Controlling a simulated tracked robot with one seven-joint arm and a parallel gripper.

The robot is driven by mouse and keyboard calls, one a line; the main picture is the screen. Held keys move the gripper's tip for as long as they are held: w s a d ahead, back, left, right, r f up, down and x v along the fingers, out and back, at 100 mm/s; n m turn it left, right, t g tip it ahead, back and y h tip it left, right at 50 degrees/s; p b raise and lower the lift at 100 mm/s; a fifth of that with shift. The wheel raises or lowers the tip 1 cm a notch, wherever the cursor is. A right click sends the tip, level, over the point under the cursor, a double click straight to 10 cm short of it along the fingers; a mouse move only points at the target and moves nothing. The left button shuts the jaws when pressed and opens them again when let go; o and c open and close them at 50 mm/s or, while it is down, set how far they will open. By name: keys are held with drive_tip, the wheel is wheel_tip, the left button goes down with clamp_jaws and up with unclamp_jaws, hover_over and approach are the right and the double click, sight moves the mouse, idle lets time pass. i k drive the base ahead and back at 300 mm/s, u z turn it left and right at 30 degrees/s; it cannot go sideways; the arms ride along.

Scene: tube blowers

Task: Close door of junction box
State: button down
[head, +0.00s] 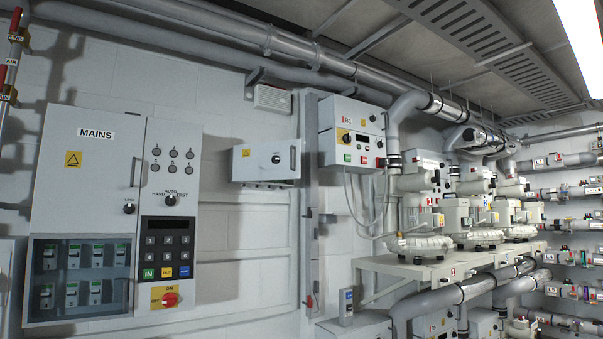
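A small white wall box (265,162), likely the junction box, hangs in the middle of the head view. The inside of the box is hidden. My gripper is not in view.
A large MAINS cabinet (88,180) with a keypad panel (168,235) fills the left wall. A control box (352,135) and an upright wall conduit (311,200) stand right of the small box. Pipes and blowers (470,215) on a shelf (420,268) occupy the right.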

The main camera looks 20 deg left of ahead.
sight(251, 162)
drive_tip(key=u, duration=0.3)
drive_tip(key=i, duration=2)
drive_tip(key=u, duration=0.35)
